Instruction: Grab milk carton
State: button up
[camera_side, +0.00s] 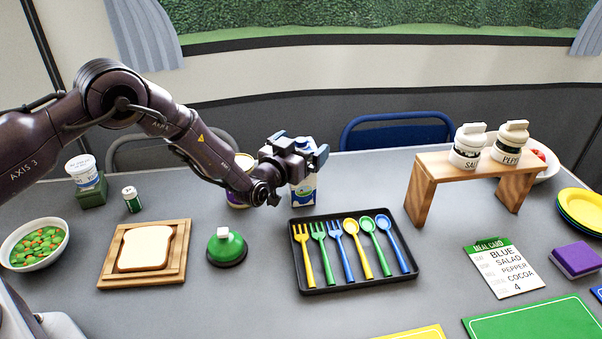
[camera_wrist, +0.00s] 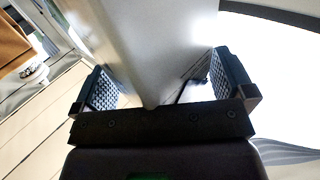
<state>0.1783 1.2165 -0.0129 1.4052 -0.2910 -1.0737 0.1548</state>
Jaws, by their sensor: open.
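The milk carton (camera_side: 303,192) is a white and blue box standing upright on the grey table, behind the cutlery tray. My gripper (camera_side: 299,150) is at the carton's top, covering its upper part in the side view. In the wrist view, the pale carton (camera_wrist: 150,40) fills the space between the two ribbed finger pads of my gripper (camera_wrist: 162,85). The jaws are open around it, with a gap visible beside the right finger. Whether either pad touches the carton is hard to tell.
A black tray (camera_side: 350,287) of coloured cutlery lies in front of the carton. A purple-and-yellow can (camera_side: 238,199) stands close on its left. A wooden stand (camera_side: 425,190) with salt and pepper jars is to the right. A green-domed object (camera_side: 227,250) sits front left.

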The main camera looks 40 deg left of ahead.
jog(key=c, duration=1)
jog(key=shift+c, duration=1.1)
jog(key=shift+r, duration=0.15)
